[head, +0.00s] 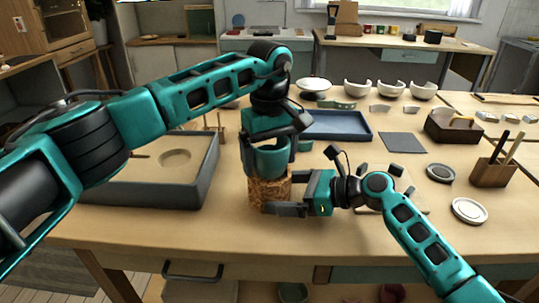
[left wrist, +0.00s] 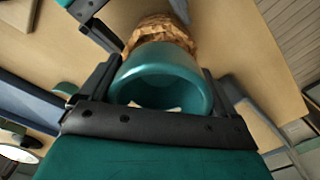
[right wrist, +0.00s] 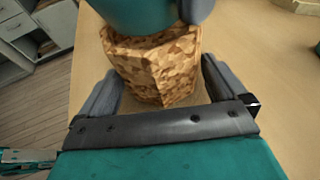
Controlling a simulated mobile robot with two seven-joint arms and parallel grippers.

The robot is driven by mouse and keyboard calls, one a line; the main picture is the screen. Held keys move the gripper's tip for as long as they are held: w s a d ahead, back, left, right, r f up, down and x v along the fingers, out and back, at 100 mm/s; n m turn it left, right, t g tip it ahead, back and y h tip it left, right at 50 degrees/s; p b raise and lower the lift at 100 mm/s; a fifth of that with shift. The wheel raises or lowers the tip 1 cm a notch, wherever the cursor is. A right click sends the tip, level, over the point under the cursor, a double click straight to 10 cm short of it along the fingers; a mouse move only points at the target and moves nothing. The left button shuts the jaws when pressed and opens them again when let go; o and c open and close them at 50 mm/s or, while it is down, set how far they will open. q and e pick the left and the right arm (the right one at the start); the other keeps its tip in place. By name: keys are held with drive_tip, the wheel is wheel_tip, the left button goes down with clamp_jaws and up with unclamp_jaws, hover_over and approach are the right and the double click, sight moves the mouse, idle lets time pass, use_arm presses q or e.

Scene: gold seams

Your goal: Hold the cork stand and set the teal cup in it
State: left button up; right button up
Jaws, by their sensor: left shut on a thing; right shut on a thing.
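The teal cup (head: 271,162) is upright at the top of the cork stand (head: 268,194). My left gripper (head: 270,148) is shut on the cup, with a finger on each side, as the left wrist view of the cup (left wrist: 165,72) shows. My right gripper (head: 284,198) is shut on the cork stand, which stands on the table; in the right wrist view the stand (right wrist: 155,68) lies between its fingers. The cup's base (right wrist: 140,14) meets or overlaps the stand's top edge. I cannot tell how deep it sits.
A grey-walled sand tray (head: 208,178) is left of the stand. A blue tray (head: 340,125) lies behind. The table's front strip is clear.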

use_arm(q)
drive_tip(key=shift+f, duration=0.65)
idle(1.4)
drive_tip(key=shift+r, duration=0.2)
drive_tip(key=shift+r, duration=1.8)
drive_tip(key=shift+f, duration=0.2)
drive_tip(key=shift+f, duration=0.6)
drive_tip(key=shift+f, duration=1.2)
idle(1.6)
drive_tip(key=o, duration=0.7)
